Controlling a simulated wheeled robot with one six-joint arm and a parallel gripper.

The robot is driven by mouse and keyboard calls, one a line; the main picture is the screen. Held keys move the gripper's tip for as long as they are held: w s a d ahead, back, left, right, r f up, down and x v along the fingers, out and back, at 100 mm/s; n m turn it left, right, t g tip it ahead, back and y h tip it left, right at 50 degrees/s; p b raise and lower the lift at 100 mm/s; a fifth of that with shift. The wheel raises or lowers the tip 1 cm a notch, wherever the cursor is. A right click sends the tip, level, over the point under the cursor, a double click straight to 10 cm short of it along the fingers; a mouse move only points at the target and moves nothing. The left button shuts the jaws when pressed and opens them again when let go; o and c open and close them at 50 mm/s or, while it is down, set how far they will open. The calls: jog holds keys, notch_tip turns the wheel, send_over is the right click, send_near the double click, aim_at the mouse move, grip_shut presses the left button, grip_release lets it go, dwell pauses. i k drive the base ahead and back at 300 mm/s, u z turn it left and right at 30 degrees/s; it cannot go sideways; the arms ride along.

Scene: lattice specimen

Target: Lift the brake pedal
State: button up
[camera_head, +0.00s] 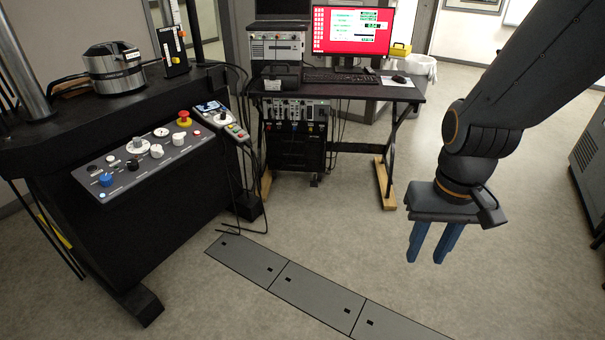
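My gripper (425,260) hangs at the right of the view, above the bare floor, with its two blue fingers pointing down. The fingers are apart with nothing between them, so it is open and empty. I cannot make out a brake pedal in this view. A black test machine (175,225) stands at the left, apart from my gripper. Its sloped grey control panel (140,160) carries knobs, a blue knob and a red button.
A black desk (345,89) with a red-screened monitor (350,30) stands at the back. A small handset panel (220,120) sits beside the machine. Grey floor plates (318,292) cross the foreground. A grey cabinet (592,150) is at the right edge. Floor around my gripper is clear.

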aim_at(313, 183)
jog(key=u, duration=1.1)
jog(key=i, duration=2.4)
jog(key=z, duration=1.85)
